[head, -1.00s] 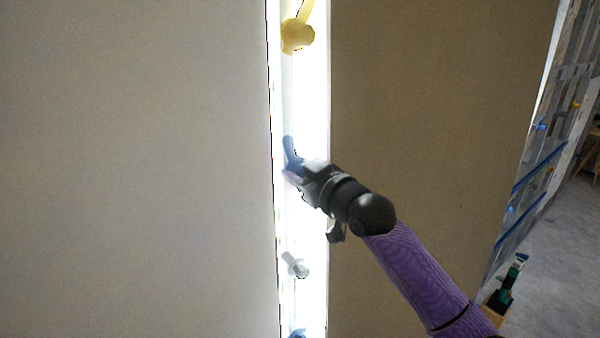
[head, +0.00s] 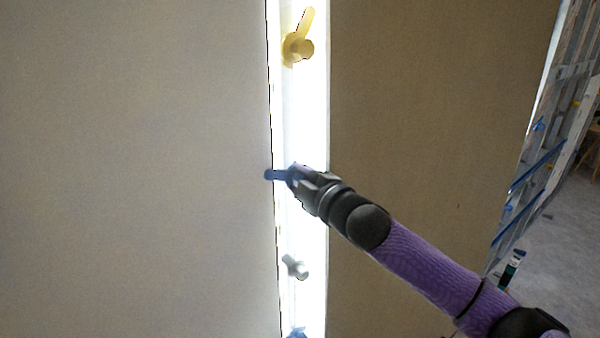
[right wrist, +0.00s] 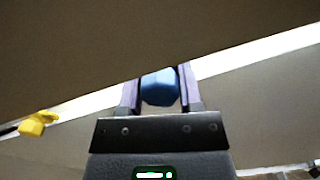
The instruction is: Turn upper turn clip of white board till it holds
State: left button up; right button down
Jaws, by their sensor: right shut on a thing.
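The white board (head: 135,170) fills the left of the head view, its right edge beside a bright vertical strip. A blue turn clip (head: 274,175) sits on this strip at mid height. Its arm points left, level, and its tip overlaps the board's edge. Whether it presses on the board I cannot tell. My right gripper (head: 297,177) is shut on the clip's knob and hides most of it. In the right wrist view the blue knob (right wrist: 159,88) is between the two fingers. My left gripper is out of view.
A yellow clip (head: 298,47) is higher on the strip, its arm pointing up. A pale grey clip (head: 296,266) and another blue piece (head: 297,333) are lower. A brown panel (head: 430,110) stands right of the strip. Open floor (head: 555,240) lies at far right.

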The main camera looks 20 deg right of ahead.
jog(key=shift+n+p, duration=0.6)
jog(key=shift+n, duration=1.3)
jog(key=shift+f, duration=0.1)
jog(key=c, duration=0.6)
grip_release()
jog(key=shift+o, duration=0.2)
jog(key=shift+s+d, duration=0.15)
jog(key=shift+s, duration=0.25)
jog(key=b+v, duration=0.3)
jog(key=v, duration=0.6)
jog(key=shift+b, duration=0.4)
